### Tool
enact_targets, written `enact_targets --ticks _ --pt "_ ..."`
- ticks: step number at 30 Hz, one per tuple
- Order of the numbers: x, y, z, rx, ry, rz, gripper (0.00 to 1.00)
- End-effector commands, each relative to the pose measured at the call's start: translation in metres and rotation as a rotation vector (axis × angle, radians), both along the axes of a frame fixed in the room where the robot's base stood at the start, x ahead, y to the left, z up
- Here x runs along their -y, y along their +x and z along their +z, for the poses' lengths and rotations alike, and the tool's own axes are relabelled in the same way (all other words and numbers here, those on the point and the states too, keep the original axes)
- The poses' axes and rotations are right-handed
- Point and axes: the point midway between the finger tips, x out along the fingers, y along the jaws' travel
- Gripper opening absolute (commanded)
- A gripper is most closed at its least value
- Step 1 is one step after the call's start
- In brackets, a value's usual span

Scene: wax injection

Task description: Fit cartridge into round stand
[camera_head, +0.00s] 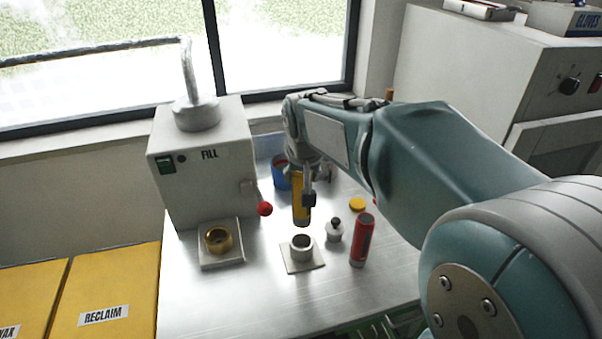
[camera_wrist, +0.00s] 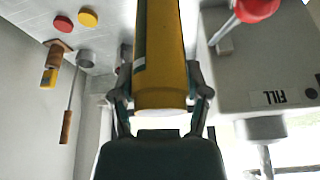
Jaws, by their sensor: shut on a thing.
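My gripper (camera_head: 308,186) is shut on a yellow cartridge (camera_head: 300,209) and holds it upright in the head view. The cartridge (camera_wrist: 160,60) fills the middle of the wrist view between the two fingers. The round stand (camera_head: 302,248) is a short grey cup on a square plate on the metal table. The cartridge's lower end is just above and behind the stand's opening in the picture, and looks apart from it. The stand cannot be made out in the wrist view.
A FILL machine (camera_head: 205,175) with a red-knobbed lever (camera_head: 264,208) and brass ring (camera_head: 218,240) stands left. A red cartridge (camera_head: 362,240), a small grey weight-like piece (camera_head: 335,230) and a yellow disc (camera_head: 357,204) stand right of the stand. A blue container (camera_head: 281,173) is behind.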

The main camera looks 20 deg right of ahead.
Motion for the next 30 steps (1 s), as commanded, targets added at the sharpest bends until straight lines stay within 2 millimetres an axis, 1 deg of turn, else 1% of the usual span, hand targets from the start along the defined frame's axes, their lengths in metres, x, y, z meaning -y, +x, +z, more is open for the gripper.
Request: enact_targets --ticks 5,21,25,30 --pt "0.0 0.0 -0.007 -0.001 0.0 0.0 0.0" --pt "0.0 0.0 -0.05 -0.001 0.0 0.0 0.0" --pt "0.0 0.0 -0.056 0.001 0.0 0.0 0.0" --pt "0.0 0.0 -0.058 0.002 0.001 0.0 0.0"
